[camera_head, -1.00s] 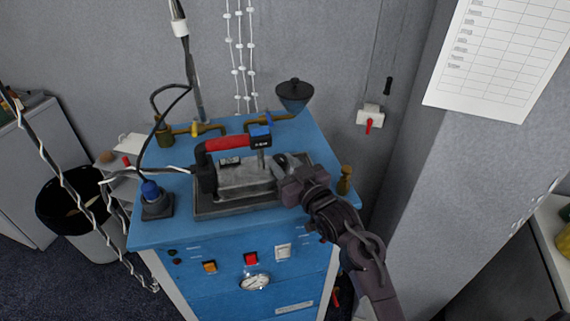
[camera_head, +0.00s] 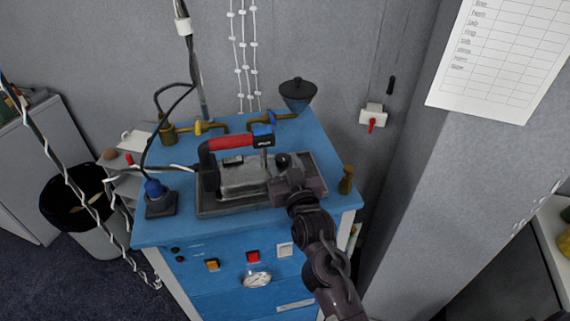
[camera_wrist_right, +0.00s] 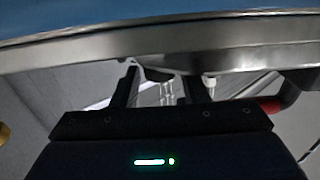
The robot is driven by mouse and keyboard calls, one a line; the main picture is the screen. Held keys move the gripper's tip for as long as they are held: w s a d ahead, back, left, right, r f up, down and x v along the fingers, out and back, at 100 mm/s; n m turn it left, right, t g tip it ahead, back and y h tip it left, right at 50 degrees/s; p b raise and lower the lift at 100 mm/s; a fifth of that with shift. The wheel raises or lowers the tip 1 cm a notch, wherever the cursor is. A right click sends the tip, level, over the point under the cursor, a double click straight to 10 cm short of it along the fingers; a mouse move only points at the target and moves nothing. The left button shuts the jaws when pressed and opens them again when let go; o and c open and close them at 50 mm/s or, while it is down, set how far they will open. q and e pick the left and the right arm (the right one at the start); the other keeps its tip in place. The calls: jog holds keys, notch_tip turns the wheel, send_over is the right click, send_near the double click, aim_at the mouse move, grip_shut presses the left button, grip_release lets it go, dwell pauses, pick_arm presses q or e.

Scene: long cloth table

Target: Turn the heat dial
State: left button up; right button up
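A grey iron (camera_head: 240,178) with a red handle (camera_head: 230,142) rests on a dark tray (camera_head: 215,210) on the blue cabinet. My right gripper (camera_head: 281,175) is at the iron's right end. A dark round knob (camera_head: 283,160), possibly the heat dial, shows just beyond the gripper; no dial markings are readable. In the right wrist view, the two fingers of my right gripper (camera_wrist_right: 158,88) stand apart, with a dark rounded part (camera_wrist_right: 157,73) between or behind them; contact is unclear. My left gripper is in neither view.
A brass fitting (camera_head: 346,180) stands right of my gripper. Cables hang at left.

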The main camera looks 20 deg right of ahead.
jog(key=shift+s+f, duration=0.1)
jog(key=shift+s, duration=0.15)
jog(key=s+b, duration=0.2)
jog(key=s, duration=0.4)
jog(key=shift+s+b, duration=0.2)
jog(key=shift+b, duration=0.1)
jog(key=shift+s, duration=0.45)
